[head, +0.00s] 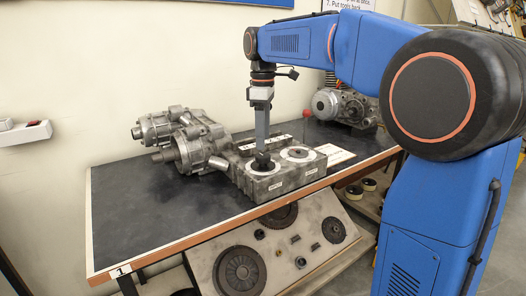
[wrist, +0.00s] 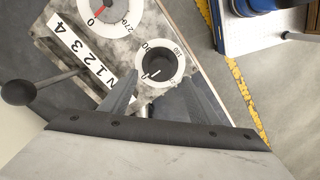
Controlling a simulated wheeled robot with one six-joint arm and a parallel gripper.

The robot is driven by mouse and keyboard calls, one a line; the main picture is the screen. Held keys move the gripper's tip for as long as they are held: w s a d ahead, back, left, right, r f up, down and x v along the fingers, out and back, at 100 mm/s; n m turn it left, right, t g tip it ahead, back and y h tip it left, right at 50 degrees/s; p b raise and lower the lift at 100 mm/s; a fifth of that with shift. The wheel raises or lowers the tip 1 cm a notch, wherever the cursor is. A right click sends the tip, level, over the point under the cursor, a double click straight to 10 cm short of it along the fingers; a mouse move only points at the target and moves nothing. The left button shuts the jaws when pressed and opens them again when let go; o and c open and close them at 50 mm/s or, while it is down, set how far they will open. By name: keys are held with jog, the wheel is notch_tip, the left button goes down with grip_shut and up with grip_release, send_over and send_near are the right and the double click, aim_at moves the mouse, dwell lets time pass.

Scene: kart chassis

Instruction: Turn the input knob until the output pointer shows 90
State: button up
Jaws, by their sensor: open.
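The input knob (head: 263,164) is a dark round knob on a white dial on top of the grey gearbox (head: 283,184). In the wrist view the knob (wrist: 157,70) lies between my two fingertips, with a white mark on it towards the lower left. My gripper (head: 262,151) points straight down over it. The fingers (wrist: 160,78) are apart, one on each side; contact with the knob cannot be told. The output dial (head: 299,154) is beside it.
A shift lever (wrist: 17,92) stands beside a plate marked N 1 2 3 4 (wrist: 82,48). The gearbox sits near the front edge of the dark table (head: 130,222). A motor unit (head: 345,104) stands at the back right. The table's left part is clear.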

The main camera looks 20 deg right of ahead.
aim_at(263, 155)
jog(key=shift+f, duration=2.75)
jog(key=c, duration=1.1)
